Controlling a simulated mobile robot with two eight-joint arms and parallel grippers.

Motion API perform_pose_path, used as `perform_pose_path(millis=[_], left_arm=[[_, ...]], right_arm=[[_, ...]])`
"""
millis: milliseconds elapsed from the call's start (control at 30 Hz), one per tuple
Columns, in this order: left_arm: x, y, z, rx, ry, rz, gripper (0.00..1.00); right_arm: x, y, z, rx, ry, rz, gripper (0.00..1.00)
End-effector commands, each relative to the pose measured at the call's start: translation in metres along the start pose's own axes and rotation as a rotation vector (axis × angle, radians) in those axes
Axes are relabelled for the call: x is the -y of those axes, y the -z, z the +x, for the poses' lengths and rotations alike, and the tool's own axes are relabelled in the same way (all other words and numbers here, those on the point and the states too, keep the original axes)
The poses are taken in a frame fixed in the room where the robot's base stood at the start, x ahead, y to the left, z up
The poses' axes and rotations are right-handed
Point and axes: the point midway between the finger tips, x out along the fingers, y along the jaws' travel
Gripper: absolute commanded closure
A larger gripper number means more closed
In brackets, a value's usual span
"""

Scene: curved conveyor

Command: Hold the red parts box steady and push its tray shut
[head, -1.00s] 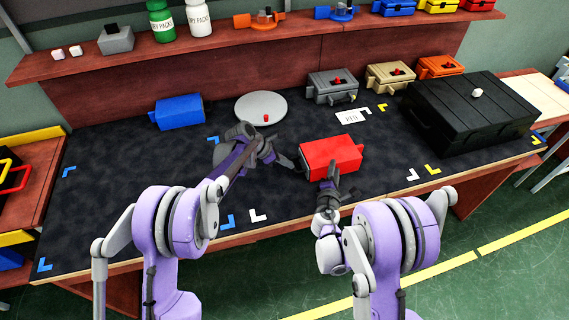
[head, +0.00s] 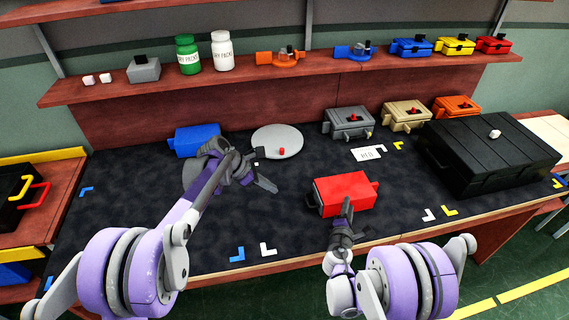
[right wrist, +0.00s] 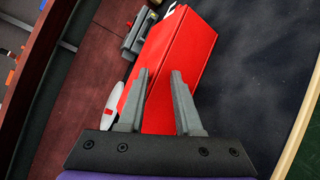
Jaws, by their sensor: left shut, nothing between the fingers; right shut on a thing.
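The red parts box (head: 343,193) lies on the dark worktop in front of me, with a dark handle at its left end and a small red tab at its right end. How far its tray stands out is too small to tell. My right gripper (head: 347,203) is shut on the box from the near side. In the right wrist view, its two fingers (right wrist: 160,75) stand either side of part of the red box (right wrist: 185,60). My left gripper (head: 270,186) is shut and empty, left of the box and apart from its handle.
A blue box (head: 196,141) and a grey round plate (head: 290,137) lie behind my left gripper. Grey (head: 348,123), tan (head: 406,116) and orange boxes (head: 456,108) stand at the back. A large black case (head: 490,150) fills the right end.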

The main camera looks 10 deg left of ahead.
Motion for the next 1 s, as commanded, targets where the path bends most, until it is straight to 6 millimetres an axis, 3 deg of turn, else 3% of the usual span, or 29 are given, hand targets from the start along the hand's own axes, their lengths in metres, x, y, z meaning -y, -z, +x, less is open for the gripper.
perform_pose_path(millis=[200, 233, 433, 767, 1000], left_arm=[[0.0, 0.001, 0.001, 0.0, 0.001, 0.0, 1.0], [0.0, 0.001, 0.001, 0.0, 0.001, 0.0, 1.0], [0.0, 0.001, 0.0, 0.0, 0.001, 0.0, 1.0], [0.0, 0.0, 0.0, 0.0, 0.0, 0.0, 1.0], [0.0, 0.0, 0.0, 0.0, 0.0, 0.0, 1.0]], right_arm=[[0.004, 0.002, 0.001, -0.001, 0.005, 0.006, 1.0], [0.004, 0.002, 0.001, -0.001, 0.005, 0.006, 0.65], [0.003, 0.002, 0.001, -0.001, 0.003, 0.005, 0.32], [0.001, 0.001, -0.003, -0.001, 0.002, 0.003, 0.32], [0.001, 0.002, -0.04, -0.003, 0.001, 0.004, 0.32]])
